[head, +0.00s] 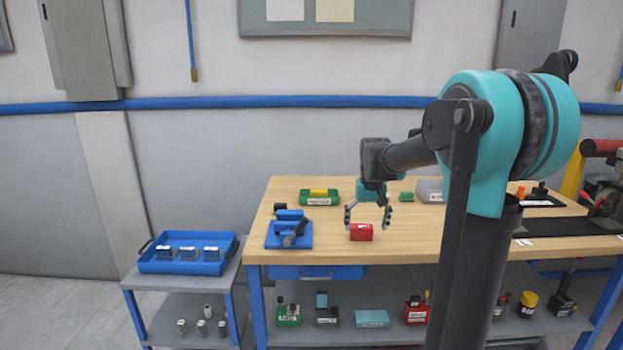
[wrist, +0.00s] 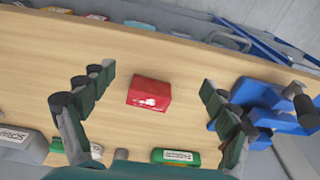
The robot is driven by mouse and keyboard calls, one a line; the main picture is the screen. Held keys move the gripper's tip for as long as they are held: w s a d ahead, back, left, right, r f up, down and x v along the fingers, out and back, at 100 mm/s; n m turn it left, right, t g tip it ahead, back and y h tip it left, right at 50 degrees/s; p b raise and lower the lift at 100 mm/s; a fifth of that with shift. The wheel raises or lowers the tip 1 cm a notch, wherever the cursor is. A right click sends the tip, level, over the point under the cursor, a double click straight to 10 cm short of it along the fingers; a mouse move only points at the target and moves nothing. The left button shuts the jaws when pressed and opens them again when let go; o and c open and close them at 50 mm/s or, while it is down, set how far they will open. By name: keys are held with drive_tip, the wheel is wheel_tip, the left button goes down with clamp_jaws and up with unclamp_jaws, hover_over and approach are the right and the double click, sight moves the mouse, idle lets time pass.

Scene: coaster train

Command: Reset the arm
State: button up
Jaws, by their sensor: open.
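My gripper (head: 368,216) is open and empty above the wooden workbench (head: 330,246). In the wrist view my gripper (wrist: 150,105) shows its two fingers wide apart, with a red box (wrist: 149,94) bearing a white label lying between them in the picture. In the head view the red box (head: 361,232) rests on the bench, just below the fingertips. I see no contact between the fingers and the box. My arm reaches out from the right side of the head view, bent at its teal joint.
A blue fixture (head: 289,235) stands left of the red box. A green bin (head: 320,198) is behind it, and a grey box (head: 430,190) is at the back. A blue tray (head: 187,265) sits on a side cart at left. Bare bench lies right of the box.

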drive_tip(key=s+d+f+t, duration=0.1)
drive_tip(key=s+f, duration=0.6)
drive_tip(key=s, duration=0.5)
drive_tip(key=s+d+f+t, duration=0.1)
drive_tip(key=s+f, duration=0.7)
drive_tip(key=s, duration=0.4)
drive_tip(key=shift+s+f+t, duration=0.15)
drive_tip(key=shift+s+t, duration=0.15)
drive_tip(key=shift+s, duration=0.1)
